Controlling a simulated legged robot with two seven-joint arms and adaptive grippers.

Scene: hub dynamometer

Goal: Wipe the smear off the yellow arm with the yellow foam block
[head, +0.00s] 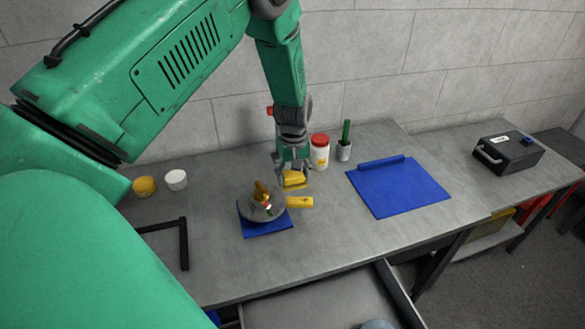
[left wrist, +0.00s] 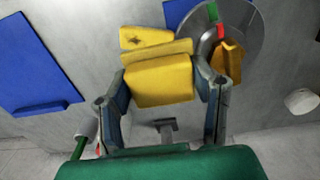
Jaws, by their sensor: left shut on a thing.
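My left gripper (head: 293,172) is shut on the yellow foam block (head: 295,181), which also shows between the fingers in the left wrist view (left wrist: 160,82). The yellow arm (head: 300,202) sticks out to the right from a round grey metal hub (head: 256,213) on a blue mat (head: 268,230). In the left wrist view the yellow arm (left wrist: 136,39) carries a dark smear (left wrist: 148,40) near its outer end. The block is just above and behind the arm in the head view, with a small gap showing. My right gripper is not in view.
A white jar with a red lid (head: 320,152) and a grey cup with a green stick (head: 344,150) stand behind the gripper. A blue sheet (head: 398,190) lies to the right. Yellow (head: 145,186) and white (head: 176,179) pots and a black angle bracket (head: 183,244) are at left.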

